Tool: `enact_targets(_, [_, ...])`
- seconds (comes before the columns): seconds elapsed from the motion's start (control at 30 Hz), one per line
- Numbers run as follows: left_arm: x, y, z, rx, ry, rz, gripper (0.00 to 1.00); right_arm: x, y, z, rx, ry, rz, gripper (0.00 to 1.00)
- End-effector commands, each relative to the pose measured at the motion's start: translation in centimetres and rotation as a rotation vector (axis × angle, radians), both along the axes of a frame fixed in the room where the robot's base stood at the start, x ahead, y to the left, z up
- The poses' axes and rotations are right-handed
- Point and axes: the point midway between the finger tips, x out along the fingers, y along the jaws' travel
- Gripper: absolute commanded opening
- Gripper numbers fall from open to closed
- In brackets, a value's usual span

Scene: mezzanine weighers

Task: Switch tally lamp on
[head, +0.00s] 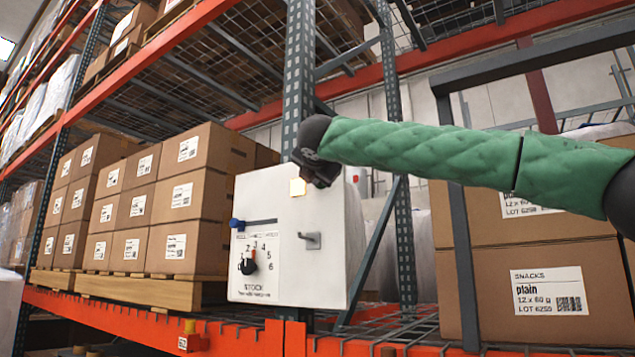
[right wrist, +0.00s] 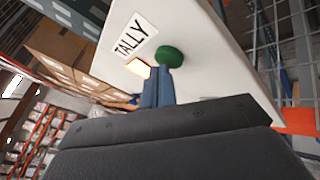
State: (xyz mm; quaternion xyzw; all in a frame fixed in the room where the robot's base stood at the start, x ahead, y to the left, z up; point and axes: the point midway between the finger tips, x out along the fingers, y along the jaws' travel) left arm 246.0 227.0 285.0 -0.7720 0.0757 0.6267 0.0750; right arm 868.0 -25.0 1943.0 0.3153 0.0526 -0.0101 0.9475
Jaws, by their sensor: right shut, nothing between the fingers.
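A white control box (head: 335,215) is mounted on the rack upright. Its tally lamp (head: 297,187) is a small square that glows pale yellow. In the right wrist view the lamp (right wrist: 139,68) sits beside a "TALLY" label (right wrist: 135,36) and a round green button (right wrist: 169,56). My right gripper (head: 318,172) is at the upper right of the box's front. Its blue-grey fingers (right wrist: 157,78) are shut and empty, with the tips at or just short of the green button; I cannot tell whether they touch. In the head view the gripper hides the button. My left gripper is out of view.
The box also carries a blue knob (head: 236,223), a numbered dial with a dark pointer (head: 248,265) and a grey lever (head: 311,240). Stacked cartons (head: 185,200) stand left, more cartons (head: 470,290) right. An orange beam (head: 235,335) runs below the box.

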Motion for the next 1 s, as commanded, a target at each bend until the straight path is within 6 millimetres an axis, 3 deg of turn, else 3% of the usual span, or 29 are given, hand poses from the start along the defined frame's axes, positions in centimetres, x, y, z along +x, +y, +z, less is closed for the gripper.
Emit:
enact_targets(0.47, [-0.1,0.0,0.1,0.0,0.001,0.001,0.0,-0.6,0.4,-0.1,0.0,0.0,0.0,0.0])
enact_targets(1.0, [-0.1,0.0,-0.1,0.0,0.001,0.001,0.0,-3.9,2.8,-0.1,0.001,0.001,0.0,0.0])
